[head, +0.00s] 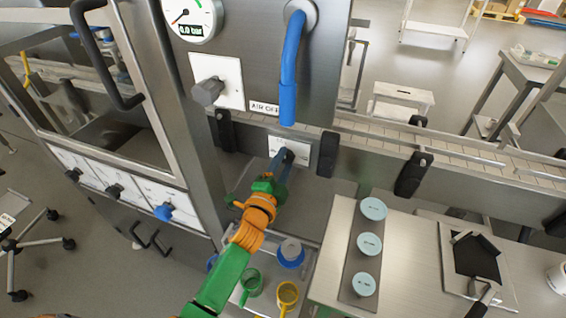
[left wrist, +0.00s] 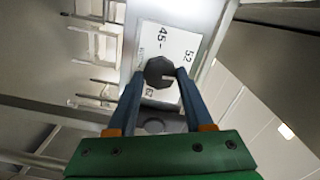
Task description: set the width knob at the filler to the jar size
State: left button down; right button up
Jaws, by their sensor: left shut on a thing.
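The width knob (left wrist: 158,71) is a dark, many-sided knob on a white scale plate (left wrist: 185,50). In the left wrist view the plate shows 45 at upper left, 52 at upper right and a partly hidden number below. A pale mark on the knob points to the right in that view. My left gripper (left wrist: 160,80) has its two blue fingers on either side of the knob, shut on it. In the head view my left gripper (head: 283,158) reaches the small plate (head: 302,147) below the filler, hiding most of the knob. My right gripper is not in view.
Coloured cups, one yellow (head: 288,293), stand beside my left arm. A blue pipe (head: 291,65) hangs above, near a grey air knob (head: 207,91). The gauge (head: 190,18) reads 0.0 bar.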

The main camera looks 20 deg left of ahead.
pick_arm(q)
jog(key=shift+r+n, duration=0.25)
jog(key=shift+n, duration=0.85)
jog(key=c, duration=0.7)
grip_release()
jog(key=o, duration=0.3)
jog(key=shift+w, duration=0.1)
jog(key=shift+o, duration=0.5)
jog(key=shift+f, duration=0.15)
jog(key=s, duration=0.7)
